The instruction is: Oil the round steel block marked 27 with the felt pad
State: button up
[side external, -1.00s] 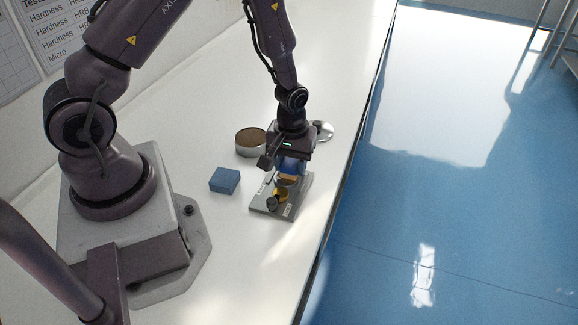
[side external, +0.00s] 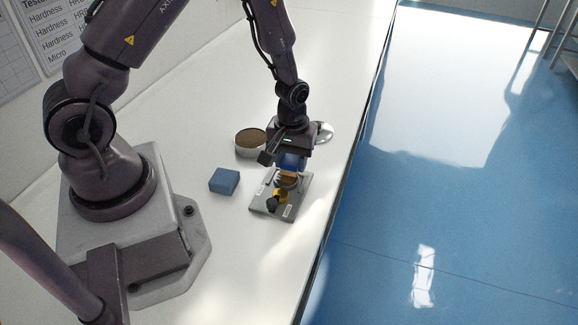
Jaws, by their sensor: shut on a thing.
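My gripper (side external: 290,168) points down over the far part of a grey metal plate (side external: 294,205). It is shut on what looks like the felt pad (side external: 287,175), a small tan-orange piece under blue. A round steel-coloured block (side external: 288,184) sits on the plate just below the pad and is partly covered by it. I cannot tell whether pad and block touch. A brass-coloured round piece (side external: 281,195) and a dark round piece (side external: 272,204) are nearer the plate's front left. Pale labels show on the plate, but I cannot read any number.
A round tin (side external: 250,150) with a brown top stands left of and behind my gripper. A blue block (side external: 224,181) lies left of the plate. A shiny round dish (side external: 325,131) is behind the gripper. The white bench (side external: 235,270) is clear in front; its right edge is near.

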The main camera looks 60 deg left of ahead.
jog(key=shift+r, duration=3.6)
